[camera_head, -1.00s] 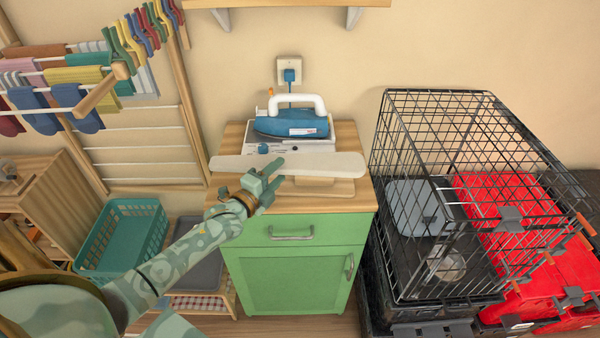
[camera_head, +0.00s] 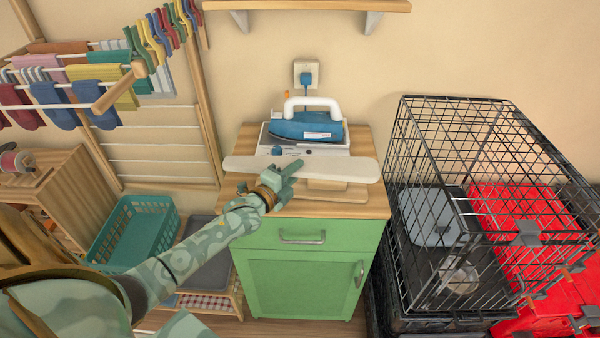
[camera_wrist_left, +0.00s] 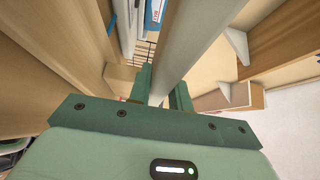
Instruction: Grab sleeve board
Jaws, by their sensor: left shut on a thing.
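The sleeve board (camera_head: 335,168) is a long, pale, narrow board on a wooden foot (camera_head: 338,194), on top of the green cabinet in front of the iron. My left gripper (camera_head: 284,170) is at the board's front edge, left of its middle, and is shut on it. In the left wrist view the board (camera_wrist_left: 194,45) runs between the two fingers (camera_wrist_left: 163,85). In the head view the foot appears to rest on the cabinet top; I cannot tell whether it is lifted. My right gripper is not in view.
A blue iron (camera_head: 306,126) stands on its station close behind the board. The green cabinet (camera_head: 300,280) is below. A black wire crate (camera_head: 440,260) stands to the right, a teal basket (camera_head: 130,235) and drying rack (camera_head: 150,150) to the left. A wall shelf (camera_head: 305,6) is above.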

